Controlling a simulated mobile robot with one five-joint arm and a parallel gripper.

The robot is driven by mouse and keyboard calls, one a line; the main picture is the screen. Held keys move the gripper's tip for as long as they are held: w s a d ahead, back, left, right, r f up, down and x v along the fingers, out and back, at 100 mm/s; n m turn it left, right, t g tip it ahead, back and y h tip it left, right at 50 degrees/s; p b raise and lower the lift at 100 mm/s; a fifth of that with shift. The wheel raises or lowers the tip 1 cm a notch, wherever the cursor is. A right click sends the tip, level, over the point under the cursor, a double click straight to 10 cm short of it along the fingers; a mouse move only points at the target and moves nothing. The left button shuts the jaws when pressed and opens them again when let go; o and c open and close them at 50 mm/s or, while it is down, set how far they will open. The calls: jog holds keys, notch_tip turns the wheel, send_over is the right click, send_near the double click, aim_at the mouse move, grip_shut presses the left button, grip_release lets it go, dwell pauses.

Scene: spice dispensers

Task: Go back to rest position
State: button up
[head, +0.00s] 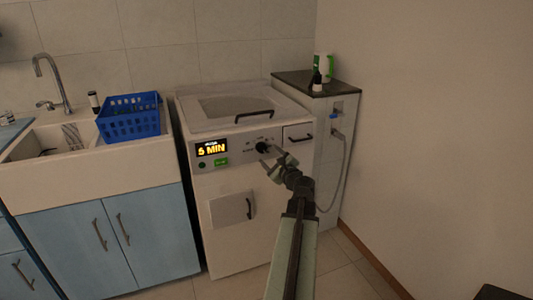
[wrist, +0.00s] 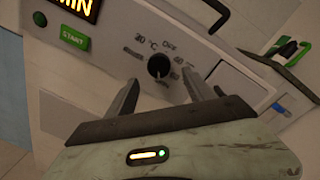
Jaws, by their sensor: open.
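My gripper (head: 274,162) is stretched out in front of the washing machine's control panel in the head view. In the wrist view my gripper (wrist: 162,92) is open, with its two fingers apart and nothing held between them. A round black temperature knob (wrist: 158,66) shows between and beyond the fingers. The knob also shows in the head view (head: 262,147), just behind the fingertips. I cannot tell whether a finger touches it. The white washing machine (head: 225,240) has a lit display (head: 212,147) reading 5 MIN and a green START button (wrist: 75,37).
A sink (head: 30,165) with a blue basket (head: 130,118) stands left of the machine. A narrow cabinet (head: 330,105) with bottles on top and a hose (head: 347,165) stands to the right. A bare wall (head: 430,120) closes the right side. Floor (head: 340,270) shows in front.

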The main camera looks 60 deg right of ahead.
jog(key=v, duration=0.2)
jog(key=shift+s+a, duration=0.2)
jog(key=shift+s, duration=0.1)
